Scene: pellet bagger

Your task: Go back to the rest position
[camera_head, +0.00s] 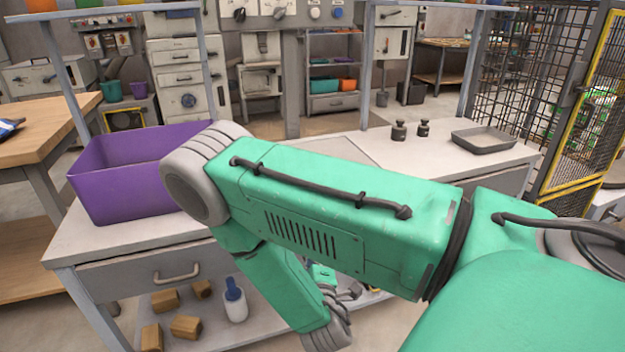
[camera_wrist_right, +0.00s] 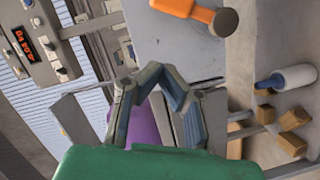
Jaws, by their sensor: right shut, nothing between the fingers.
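My green right arm (camera_head: 330,215) comes in from the right in the head view and bends down in front of the workbench. In that view I cannot make out its gripper clearly. In the right wrist view my right gripper (camera_wrist_right: 157,73) is shut and empty, its grey fingers angled together. A purple bin (camera_head: 130,165) stands on the left of the bench, and part of it shows behind the fingers in the wrist view (camera_wrist_right: 146,124). My left gripper is not in view.
The grey bench (camera_head: 110,245) has two dark weights (camera_head: 398,131) and a shallow tray (camera_head: 483,140) at the right. The lower shelf holds a white bottle (camera_head: 235,302) and several wooden blocks (camera_head: 185,326). A wire-mesh cage (camera_head: 510,85) stands at right. An orange-handled object (camera_wrist_right: 185,9) shows in the wrist view.

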